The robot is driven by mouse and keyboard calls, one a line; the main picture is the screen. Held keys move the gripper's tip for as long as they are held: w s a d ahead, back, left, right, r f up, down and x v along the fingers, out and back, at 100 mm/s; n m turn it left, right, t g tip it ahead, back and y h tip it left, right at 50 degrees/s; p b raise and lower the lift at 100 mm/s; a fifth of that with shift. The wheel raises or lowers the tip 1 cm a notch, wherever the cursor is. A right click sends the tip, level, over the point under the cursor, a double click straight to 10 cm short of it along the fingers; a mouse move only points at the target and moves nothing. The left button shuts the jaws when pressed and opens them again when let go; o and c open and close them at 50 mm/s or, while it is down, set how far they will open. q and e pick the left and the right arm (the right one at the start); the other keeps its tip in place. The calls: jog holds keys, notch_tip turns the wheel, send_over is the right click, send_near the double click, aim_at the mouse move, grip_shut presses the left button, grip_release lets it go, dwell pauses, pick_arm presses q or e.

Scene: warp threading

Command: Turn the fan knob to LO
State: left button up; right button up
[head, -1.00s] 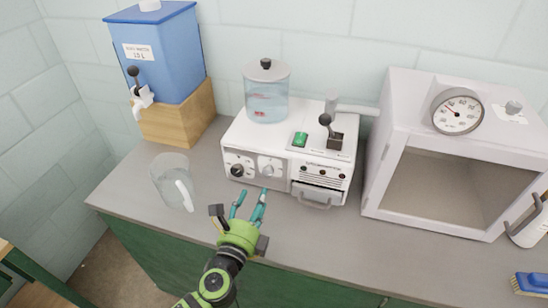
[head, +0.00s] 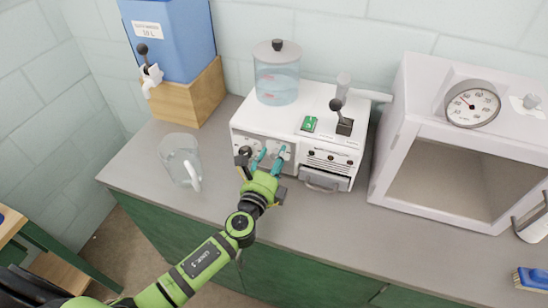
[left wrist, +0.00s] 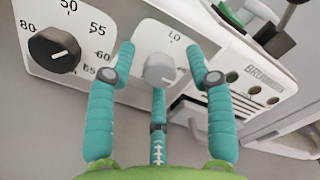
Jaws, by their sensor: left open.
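The fan knob is a light grey round knob (left wrist: 160,70) on the white machine's front panel, with "LO" printed above it in the left wrist view. The white machine (head: 325,132) stands on the counter. My left gripper (head: 268,155) is open in front of this panel. In the left wrist view its teal fingers (left wrist: 163,68) stand on both sides of the grey knob, with a third finger below; I cannot tell if they touch it. A black knob (left wrist: 55,50) with numbers around it is to the left. In the head view the gripper partly hides the knobs. My right gripper is not in view.
A clear jug (head: 180,160) stands on the counter (head: 330,222) left of my arm. A blue water tank (head: 172,40) sits on a wooden block behind it. A white oven-like box (head: 408,130) with a dial stands at the right. A blue brush (head: 531,279) lies at far right.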

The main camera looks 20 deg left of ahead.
pick_arm(q)
jog(key=c, duration=1)
grip_shut()
jog(key=n+b, duration=0.2)
jog(key=n, duration=0.1)
jog(key=shift+f+n, duration=0.1)
jog(key=shift+n, duration=0.3)
jog(key=n+b, duration=0.1)
jog(key=n, duration=0.1)
jog(key=shift+n, duration=0.3)
jog(key=n+b, duration=0.1)
jog(key=n, duration=0.1)
jog(key=shift+n, duration=0.4)
jog(key=n, duration=0.2)
jog(key=shift+n, duration=0.4)
jog(key=n, duration=0.6)
jog(key=shift+r+p, duration=0.2)
jog(key=shift+p, duration=0.15)
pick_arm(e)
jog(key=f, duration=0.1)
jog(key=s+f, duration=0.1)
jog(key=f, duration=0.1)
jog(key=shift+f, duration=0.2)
